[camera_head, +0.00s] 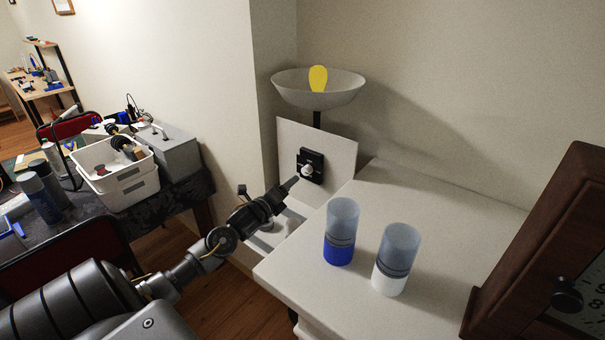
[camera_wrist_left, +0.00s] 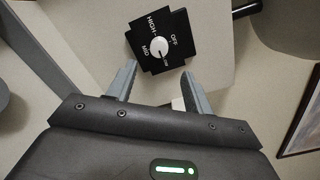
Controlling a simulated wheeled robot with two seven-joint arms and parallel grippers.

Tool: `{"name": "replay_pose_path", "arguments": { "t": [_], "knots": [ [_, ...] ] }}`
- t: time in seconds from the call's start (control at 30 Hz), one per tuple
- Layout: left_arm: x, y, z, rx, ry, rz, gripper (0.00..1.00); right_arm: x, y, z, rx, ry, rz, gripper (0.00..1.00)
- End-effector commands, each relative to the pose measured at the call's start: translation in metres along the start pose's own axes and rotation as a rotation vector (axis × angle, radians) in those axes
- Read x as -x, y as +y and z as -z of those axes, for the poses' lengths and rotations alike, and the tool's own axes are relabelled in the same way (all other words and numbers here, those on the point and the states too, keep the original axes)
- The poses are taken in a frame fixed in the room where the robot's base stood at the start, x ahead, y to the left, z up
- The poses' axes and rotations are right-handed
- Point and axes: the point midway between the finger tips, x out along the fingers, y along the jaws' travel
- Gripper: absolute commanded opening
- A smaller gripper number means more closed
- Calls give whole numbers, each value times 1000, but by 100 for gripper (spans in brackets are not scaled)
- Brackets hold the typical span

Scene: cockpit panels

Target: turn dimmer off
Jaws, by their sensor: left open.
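The dimmer (camera_head: 310,165) is a black square plate with a white knob (camera_head: 307,171), set on a pale upright panel (camera_head: 340,155). In the left wrist view the dimmer plate (camera_wrist_left: 176,22) carries the words OFF, HIGH, MID and a partly covered one, with the round white knob (camera_wrist_left: 159,48) in its middle. Which word the knob points to is unclear. My left gripper (camera_head: 293,183) is open just in front of the dimmer; its two fingers (camera_wrist_left: 159,76) are spread, with the knob seen beyond the gap, apparently untouched. A yellow bulb (camera_head: 318,78) sits in the bowl lamp above. My right gripper is not visible.
A white cabinet top (camera_head: 430,200) holds a blue-based cylinder (camera_head: 340,232) and a white-based cylinder (camera_head: 396,258). A dark wooden clock (camera_head: 545,230) stands at the right. A workbench with a white basket (camera_head: 115,172) and a grey box is at the left.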

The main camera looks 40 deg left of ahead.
Motion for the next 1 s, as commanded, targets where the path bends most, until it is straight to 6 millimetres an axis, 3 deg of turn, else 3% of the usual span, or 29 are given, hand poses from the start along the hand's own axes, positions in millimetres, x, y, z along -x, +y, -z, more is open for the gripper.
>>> {"name": "replay_pose_path", "arguments": {
  "t": [0.2,0.43,0.87,1.0],
  "knots": [
    [-42,-2,-3,3,-4,-1,51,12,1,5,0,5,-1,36],
    [-73,0,-3,2,-4,-2,51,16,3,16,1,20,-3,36],
    [-83,2,-2,0,-2,-3,51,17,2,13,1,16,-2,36],
    [-82,2,-2,0,-2,-3,34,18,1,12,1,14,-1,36]
  ]
}}
